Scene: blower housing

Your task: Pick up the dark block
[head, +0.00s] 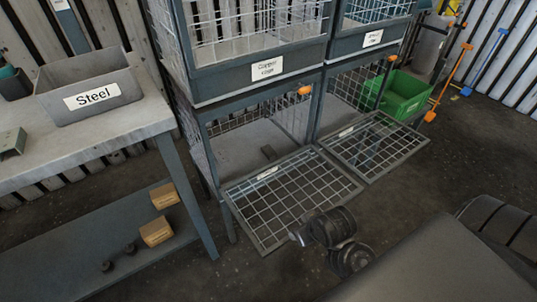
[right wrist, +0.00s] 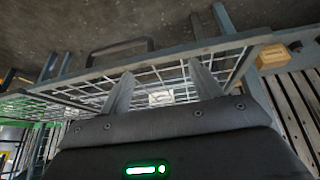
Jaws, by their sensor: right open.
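The dark block (head: 268,152) is small and lies on the floor of the lower left cage, near its open front. The cage's mesh door (head: 290,200) is folded down and out in front of it. My right gripper (head: 297,238) is over the front right part of this door, well short of the block. In the right wrist view, its two fingers (right wrist: 163,82) are spread with nothing between them, and the mesh is seen behind them. I cannot make out the block in that view. My left gripper is not in view.
A second lowered mesh door (head: 375,145) lies to the right. Upper cages (head: 250,68) overhang the opening. A workbench (head: 110,125) with a grey "Steel" bin (head: 88,88) stands left, cardboard boxes (head: 157,232) on its lower shelf. A green crate (head: 405,95) is at the back right.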

